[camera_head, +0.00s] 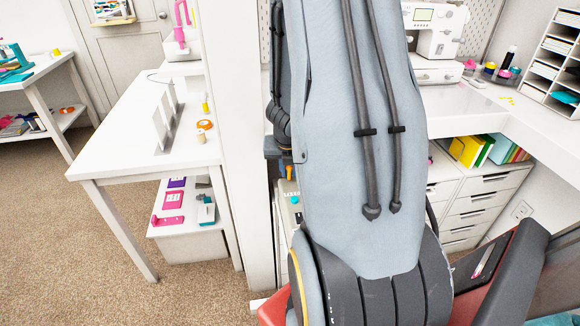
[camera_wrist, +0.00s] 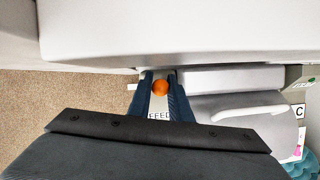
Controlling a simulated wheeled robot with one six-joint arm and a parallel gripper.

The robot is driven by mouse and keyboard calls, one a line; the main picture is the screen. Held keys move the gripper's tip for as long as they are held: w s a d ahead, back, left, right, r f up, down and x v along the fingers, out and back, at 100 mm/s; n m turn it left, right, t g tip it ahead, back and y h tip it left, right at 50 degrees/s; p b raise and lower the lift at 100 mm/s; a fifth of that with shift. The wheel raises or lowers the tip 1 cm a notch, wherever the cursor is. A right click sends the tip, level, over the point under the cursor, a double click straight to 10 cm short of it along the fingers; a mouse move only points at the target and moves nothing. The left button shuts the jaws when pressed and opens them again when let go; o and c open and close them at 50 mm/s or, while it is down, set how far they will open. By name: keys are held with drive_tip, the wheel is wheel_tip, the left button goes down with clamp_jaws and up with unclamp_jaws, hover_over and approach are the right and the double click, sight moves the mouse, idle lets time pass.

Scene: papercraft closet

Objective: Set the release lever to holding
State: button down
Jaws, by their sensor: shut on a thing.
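The release lever shows as a round orange knob (camera_wrist: 160,87) in the wrist view. The two dark blue fingers of my gripper (camera_wrist: 160,92) stand on either side of it, shut on it. A white label reading "FEED" lies between the fingers, just below the knob in the picture. The lever's shaft and pivot are hidden. In the head view a small orange piece (camera_head: 290,173) shows at the left edge of my arm, above a pale machine (camera_head: 290,214). My arm hides most of that machine. I cannot read the lever's setting.
In the wrist view a white curved handle (camera_wrist: 248,112) and a "C" label (camera_wrist: 299,111) lie to the right. A white surface (camera_wrist: 180,35) crosses the top. In the head view a white table (camera_head: 120,135) stands left and a drawer unit (camera_head: 480,200) right. Carpet is open at left.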

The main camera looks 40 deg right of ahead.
drive_tip(key=shift+w+d+r+p, duration=0.25)
drive_tip(key=shift+r+p, duration=0.2)
drive_tip(key=shift+p, duration=1.9)
drive_tip(key=p, duration=0.4)
drive_tip(key=shift+a+f+g+y, duration=0.1)
drive_tip(key=shift+f+g+y, duration=0.1)
drive_tip(key=shift+g+y, duration=0.15)
drive_tip(key=shift+f+p, duration=0.25)
drive_tip(key=shift+p, duration=0.15)
drive_tip(key=c, duration=1.8)
unclamp_jaws()
drive_tip(key=shift+s, duration=0.1)
drive_tip(key=shift+p+v, duration=2.55)
drive_tip(key=shift+v, duration=1.35)
drive_tip(key=shift+a, duration=0.1)
drive_tip(key=shift+c, duration=0.2)
